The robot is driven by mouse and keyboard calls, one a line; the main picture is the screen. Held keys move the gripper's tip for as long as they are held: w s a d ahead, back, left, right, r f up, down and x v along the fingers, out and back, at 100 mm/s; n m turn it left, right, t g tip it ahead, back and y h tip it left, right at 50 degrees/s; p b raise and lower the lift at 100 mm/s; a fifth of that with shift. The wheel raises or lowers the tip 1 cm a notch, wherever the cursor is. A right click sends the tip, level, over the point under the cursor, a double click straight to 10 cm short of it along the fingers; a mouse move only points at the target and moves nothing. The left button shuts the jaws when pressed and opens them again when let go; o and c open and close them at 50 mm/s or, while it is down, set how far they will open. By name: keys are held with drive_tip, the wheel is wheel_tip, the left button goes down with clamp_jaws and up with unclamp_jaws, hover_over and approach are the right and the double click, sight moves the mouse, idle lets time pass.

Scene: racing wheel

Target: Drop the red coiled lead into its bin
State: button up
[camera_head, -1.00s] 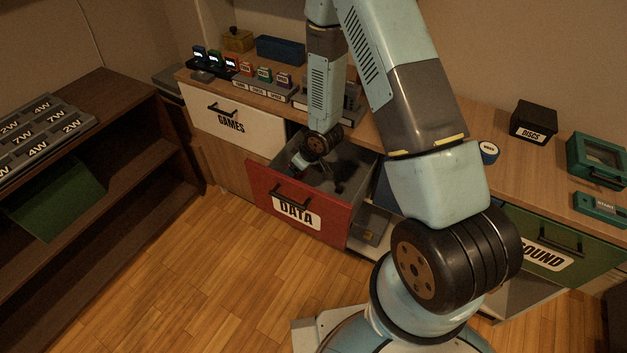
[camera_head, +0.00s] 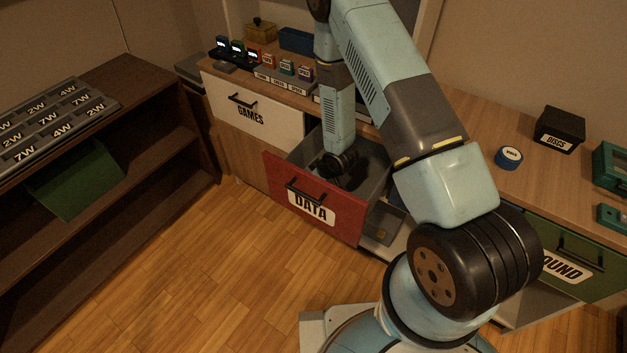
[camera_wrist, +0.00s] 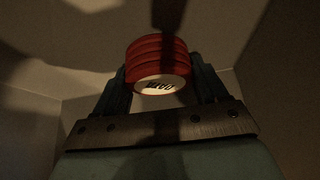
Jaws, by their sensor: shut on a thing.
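The red coiled lead (camera_wrist: 158,60) shows in the wrist view as a ribbed red roll with a pale, lettered end. My gripper (camera_wrist: 158,85) is shut on it, with a finger on either side. In the head view the end of my arm reaches down into the open red DATA drawer (camera_head: 311,208), and the drawer front hides the gripper's fingers and the lead there. Grey walls surround the lead in the wrist view, in deep shadow. I cannot tell whether the lead touches the drawer floor.
The white GAMES drawer (camera_head: 250,113) is left of the red one, and the green SOUND drawer (camera_head: 570,255) is at the right. A black DISCS box (camera_head: 559,130) and a blue roll (camera_head: 508,157) stand on the counter. Brown shelving (camera_head: 150,170) stands at the left. The wooden floor is clear.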

drive_tip(key=shift+f, duration=0.15)
drive_tip(key=o, duration=1.2)
drive_tip(key=v, duration=1.2)
